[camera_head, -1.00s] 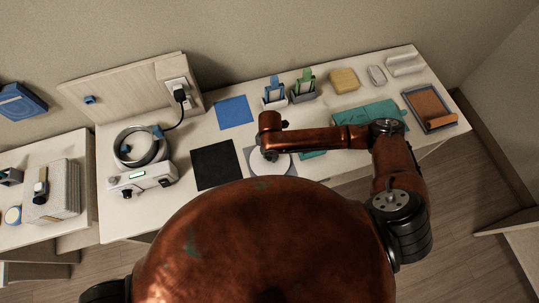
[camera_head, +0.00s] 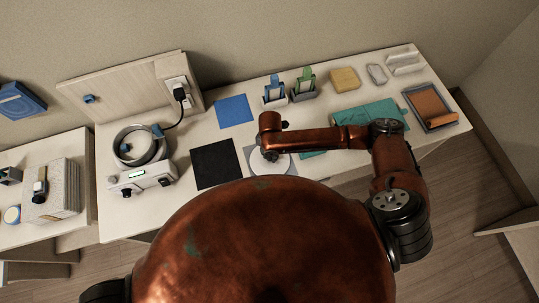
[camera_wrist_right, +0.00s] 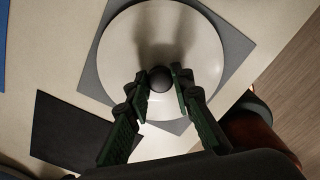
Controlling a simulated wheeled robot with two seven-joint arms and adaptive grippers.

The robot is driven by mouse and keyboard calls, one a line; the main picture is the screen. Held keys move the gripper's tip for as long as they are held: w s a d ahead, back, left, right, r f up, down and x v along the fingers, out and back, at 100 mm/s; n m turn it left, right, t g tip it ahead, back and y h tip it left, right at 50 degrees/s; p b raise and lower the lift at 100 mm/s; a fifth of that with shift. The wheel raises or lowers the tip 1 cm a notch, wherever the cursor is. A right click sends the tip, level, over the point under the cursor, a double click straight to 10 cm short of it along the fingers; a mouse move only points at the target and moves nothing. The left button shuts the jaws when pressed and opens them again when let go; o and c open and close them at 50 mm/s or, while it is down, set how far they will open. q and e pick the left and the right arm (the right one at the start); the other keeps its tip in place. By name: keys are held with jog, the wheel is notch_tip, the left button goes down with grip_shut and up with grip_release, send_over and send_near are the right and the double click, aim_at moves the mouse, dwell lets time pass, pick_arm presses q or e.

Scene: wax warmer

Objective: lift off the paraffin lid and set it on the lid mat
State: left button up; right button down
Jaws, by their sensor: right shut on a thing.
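The paraffin lid (camera_wrist_right: 160,35) is a pale round disc with a dark knob (camera_wrist_right: 160,79) at its middle. It lies over a grey square mat (camera_wrist_right: 237,45), with the mat's corners showing around it. The lid also shows partly in the head view (camera_head: 284,165), behind my right arm. My right gripper (camera_wrist_right: 159,80) has its fingers on both sides of the knob and is shut on it. I cannot tell whether the lid fully rests on the mat. The warmer (camera_head: 141,182) stands at the left with its round top uncovered. My left gripper is not in view.
A black mat (camera_head: 215,165) lies between the warmer and the grey mat, and a blue mat (camera_head: 234,111) lies behind. A black cord runs from the warmer to the outlet (camera_head: 178,92). Small holders (camera_head: 304,90), a yellow block (camera_head: 343,79) and a brown tray (camera_head: 430,106) stand further right.

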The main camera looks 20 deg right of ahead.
jog(key=c, duration=1.6)
grip_release()
jog(key=shift+r, duration=0.1)
jog(key=shift+r+p, duration=2.6)
jog(key=shift+p, duration=0.2)
jog(key=shift+r+p, duration=0.85)
jog(key=shift+r, duration=0.45)
